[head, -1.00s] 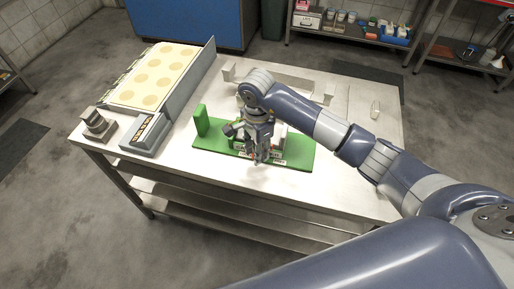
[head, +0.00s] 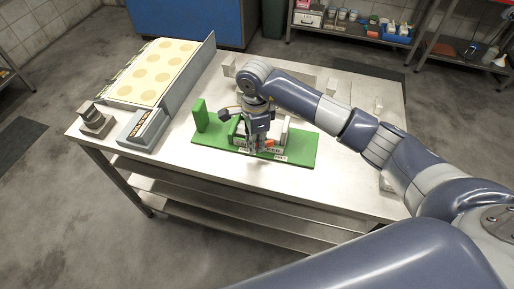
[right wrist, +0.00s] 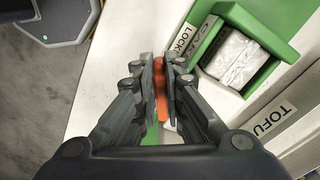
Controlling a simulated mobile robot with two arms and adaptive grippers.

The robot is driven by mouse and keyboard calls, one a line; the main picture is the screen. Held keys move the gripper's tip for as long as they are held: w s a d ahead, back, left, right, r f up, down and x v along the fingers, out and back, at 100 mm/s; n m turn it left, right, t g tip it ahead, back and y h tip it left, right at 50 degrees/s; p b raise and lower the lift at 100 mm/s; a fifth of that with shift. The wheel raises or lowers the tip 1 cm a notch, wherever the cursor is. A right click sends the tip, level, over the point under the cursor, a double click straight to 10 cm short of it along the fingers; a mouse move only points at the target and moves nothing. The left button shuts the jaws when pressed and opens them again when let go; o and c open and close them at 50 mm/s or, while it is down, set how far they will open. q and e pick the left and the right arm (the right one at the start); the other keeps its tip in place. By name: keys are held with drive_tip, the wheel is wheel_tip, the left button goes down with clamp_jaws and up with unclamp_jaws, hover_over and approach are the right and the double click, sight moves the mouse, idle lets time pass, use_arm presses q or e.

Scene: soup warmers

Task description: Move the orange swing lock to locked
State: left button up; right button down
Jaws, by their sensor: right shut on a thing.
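The orange swing lock (right wrist: 160,88) shows as a narrow upright strip between the fingers in the right wrist view. A small orange bit of the lock (head: 269,143) also shows beside the gripper in the head view. My right gripper (head: 259,146) is shut on the lock, low over the front of the green fixture (head: 299,157). The fingers (right wrist: 161,68) hide much of the lock. A label beginning "LOCK" (right wrist: 182,40) lies just right of the fingertips. Whether the lock sits at its locked end cannot be told. My left gripper is not in view.
A green holder (right wrist: 264,22) with a white block (right wrist: 232,60) and a "TOFU" label (right wrist: 273,118) are close to the right of the fingers. A grey box (head: 143,128) and a tray of round discs (head: 122,91) stand left on the steel table (head: 195,172).

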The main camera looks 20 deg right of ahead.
drive_tip(key=shift+w+f+m+b, duration=0.1)
drive_tip(key=shift+w+m+b, duration=0.4)
drive_tip(key=shift+m, duration=0.8)
drive_tip(key=c, duration=1.7)
unclamp_jaws()
